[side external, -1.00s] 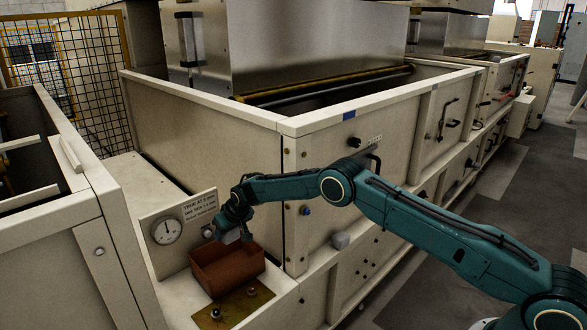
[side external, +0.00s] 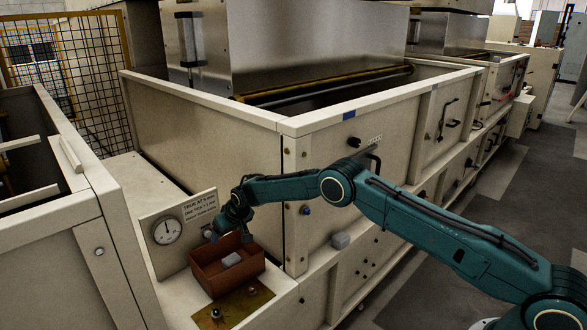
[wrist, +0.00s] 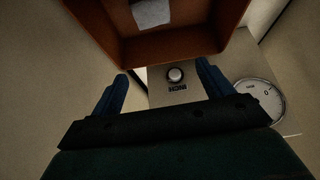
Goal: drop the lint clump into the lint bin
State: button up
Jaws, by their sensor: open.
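The lint bin (side external: 228,285) is an open rust-brown box on the ledge at lower left in the side view. It also shows at the top of the wrist view (wrist: 175,50). The lint clump (side external: 232,259) is a light grey piece within the bin's walls, apart from my fingers. The wrist view shows part of it (wrist: 150,13), cut off by the top edge. I cannot tell whether it rests on the bin floor. My gripper (wrist: 162,72) is open and empty, with two blue fingers spread apart. In the side view it is above the bin's back edge (side external: 243,238).
A round dial gauge (side external: 167,231) on a printed plate stands behind the bin, with a knob beside it. A brass plate (side external: 234,303) with small knobs lies in front. A tall cream hopper wall (side external: 215,125) rises behind.

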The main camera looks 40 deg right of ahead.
jog(key=v, duration=1.3)
jog(key=shift+s+r, duration=0.15)
jog(key=shift+r, duration=0.15)
dwell(0.4)
jog(key=s+d+r, duration=0.2)
jog(key=s+r, duration=0.9)
jog(key=s+d+r, duration=0.3)
jog(key=s+r, duration=0.8)
jog(key=s+d+f, duration=0.1)
jog(key=s, duration=2.6)
jog(key=shift+s+d, duration=0.15)
jog(key=shift+d, duration=0.2)
jog(key=shift+o, duration=0.4)
jog(key=shift+f, duration=0.1)
